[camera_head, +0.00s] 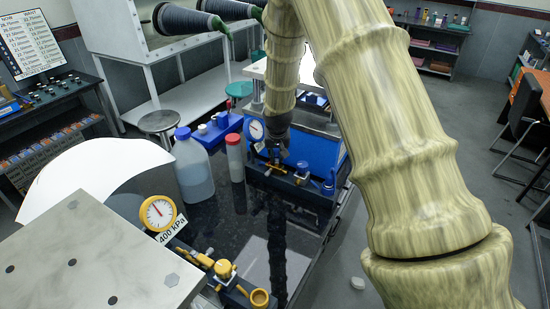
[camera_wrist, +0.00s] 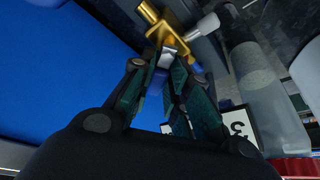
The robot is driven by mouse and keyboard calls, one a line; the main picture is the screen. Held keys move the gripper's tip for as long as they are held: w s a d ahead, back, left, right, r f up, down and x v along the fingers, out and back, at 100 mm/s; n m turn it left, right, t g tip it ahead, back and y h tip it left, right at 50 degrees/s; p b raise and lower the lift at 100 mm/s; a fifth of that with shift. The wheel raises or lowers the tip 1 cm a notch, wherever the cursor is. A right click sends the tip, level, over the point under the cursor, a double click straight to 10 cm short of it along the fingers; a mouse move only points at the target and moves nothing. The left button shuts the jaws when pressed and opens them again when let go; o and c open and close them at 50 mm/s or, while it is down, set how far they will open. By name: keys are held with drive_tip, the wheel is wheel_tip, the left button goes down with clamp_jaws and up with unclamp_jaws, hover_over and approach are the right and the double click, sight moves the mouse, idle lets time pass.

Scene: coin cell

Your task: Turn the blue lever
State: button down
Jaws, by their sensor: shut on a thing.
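My gripper (camera_head: 276,157) is at the valve row on the front of the blue press (camera_head: 318,150). In the wrist view, my gripper (camera_wrist: 168,68) has its fingers shut on the blue lever (camera_wrist: 160,79), just below a brass valve body (camera_wrist: 172,36). The fingers hide much of the lever, so its exact angle is hard to tell. In the head view my gripper and arm cover part of the valve.
A pressure gauge (camera_head: 255,130) sits left of my gripper. A clear jug (camera_head: 193,170) and a red-capped bottle (camera_head: 235,158) stand to the left. A second gauge (camera_head: 158,213) and yellow-handled valves (camera_head: 223,268) are at the near left. Dark glossy tabletop (camera_head: 225,222) lies between.

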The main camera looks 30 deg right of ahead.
drive_tip(key=m, duration=0.2)
drive_tip(key=m+h+b, duration=0.1)
drive_tip(key=shift+s+d+g, duration=0.1)
drive_tip(key=shift+d+g, duration=0.15)
drive_tip(key=shift+g, duration=0.05)
drive_tip(key=shift+s+d+m+g+h, duration=0.15)
drive_tip(key=shift+m+g+h, duration=0.3)
drive_tip(key=shift+m, duration=1.05)
drive_tip(key=shift+s+m, duration=0.1)
drive_tip(key=shift+m, duration=0.2)
drive_tip(key=c, duration=1.4)
unclamp_jaws()
drive_tip(key=shift+o, duration=0.2)
drive_tip(key=v, duration=1.2)
